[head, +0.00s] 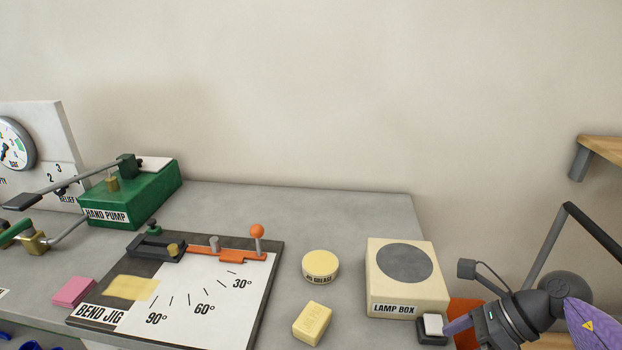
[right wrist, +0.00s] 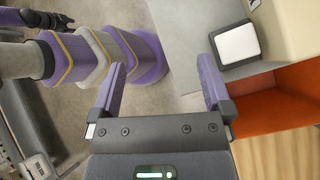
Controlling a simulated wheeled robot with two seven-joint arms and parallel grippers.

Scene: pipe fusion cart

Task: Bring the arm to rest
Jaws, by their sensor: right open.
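My right gripper (head: 455,326) is at the lower right of the head view, beside the front right corner of the lamp box (head: 381,296). In the right wrist view the right gripper (right wrist: 162,65) has its two purple fingers spread wide, with nothing between them. A white square button in a dark frame (head: 433,325) stands by the lamp box's corner, close to the fingers. The button also shows in the right wrist view (right wrist: 238,45), just beyond the right-hand finger and outside the jaws. I cannot tell if the finger touches it. My left gripper is not seen.
The bend jig (head: 252,318), a round yellow tin (head: 320,266), a yellow block (head: 312,323) and a pink block (head: 73,292) lie on the grey bench (head: 300,205). The green hand pump (head: 140,200) stands at back left. An orange bin (right wrist: 270,110) is below the bench edge.

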